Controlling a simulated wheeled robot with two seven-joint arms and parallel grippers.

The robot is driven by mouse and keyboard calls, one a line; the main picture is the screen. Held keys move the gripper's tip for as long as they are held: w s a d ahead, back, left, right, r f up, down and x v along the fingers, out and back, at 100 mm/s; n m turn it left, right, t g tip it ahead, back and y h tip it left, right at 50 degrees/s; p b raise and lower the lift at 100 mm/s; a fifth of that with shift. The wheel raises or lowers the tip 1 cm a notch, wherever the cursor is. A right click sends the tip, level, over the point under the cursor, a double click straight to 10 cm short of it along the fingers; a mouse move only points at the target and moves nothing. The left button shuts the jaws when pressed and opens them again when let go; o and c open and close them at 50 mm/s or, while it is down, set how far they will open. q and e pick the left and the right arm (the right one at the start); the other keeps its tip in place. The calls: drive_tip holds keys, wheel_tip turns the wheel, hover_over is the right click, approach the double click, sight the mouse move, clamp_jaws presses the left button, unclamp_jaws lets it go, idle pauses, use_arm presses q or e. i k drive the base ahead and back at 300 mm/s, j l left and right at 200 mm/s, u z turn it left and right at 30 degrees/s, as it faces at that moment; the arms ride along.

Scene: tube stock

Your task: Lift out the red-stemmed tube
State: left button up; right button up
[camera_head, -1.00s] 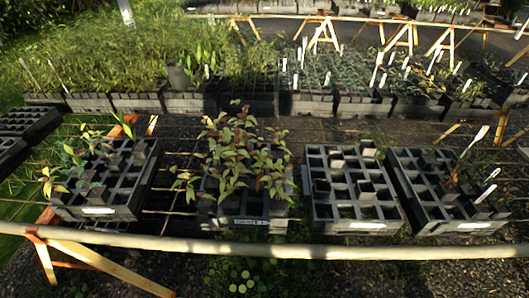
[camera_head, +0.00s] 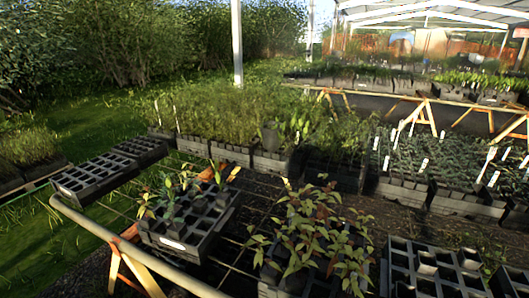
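Bushy plants with green and reddish leaves (camera_head: 312,235) fill a dark tube tray (camera_head: 272,291) at the lower middle of the head view. Their leaves hide most of the tubes and stems, so I cannot single out a red-stemmed one. A second dark tray (camera_head: 172,243) to the left holds a few leafy tubes (camera_head: 168,195) among empty cells. Something orange-red (camera_head: 218,170) shows at its back edge, too small to make out. Neither of my grippers is in view.
A mostly empty tray (camera_head: 400,252) is cut off at the lower right. Empty black trays (camera_head: 95,180) stand at the left. A pale rail (camera_head: 95,228) runs along the bench's near edge. Planted crates (camera_head: 232,152) line the back. A white post (camera_head: 237,45) rises behind.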

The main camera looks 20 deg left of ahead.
sight(147, 218)
drive_tip(key=u, duration=1.65)
drive_tip(key=i+j+z, duration=0.2)
